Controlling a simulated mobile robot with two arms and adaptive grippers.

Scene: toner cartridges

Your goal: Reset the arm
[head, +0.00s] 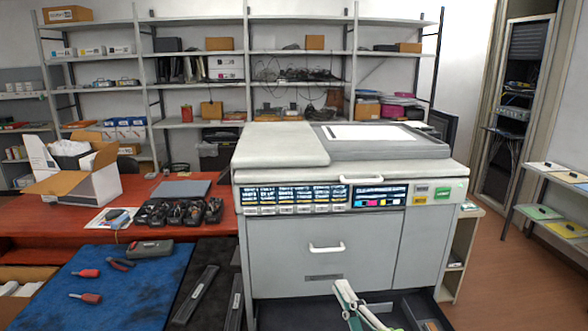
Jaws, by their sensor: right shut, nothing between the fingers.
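My right gripper (343,288) shows at the bottom of the head view, in front of the large grey printer (300,255). Its fingers are pale with green parts, shut and empty. It is above or in front of an open dark drawer (385,304) at the printer's base; I cannot tell how far it is from the drawer. A dark object (427,318) lies at the drawer's right side, partly cut off by the frame. My left gripper does not show.
Long dark bars (195,295) lie beside the mat. Shelves stand behind. Floor (500,290) is clear at right.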

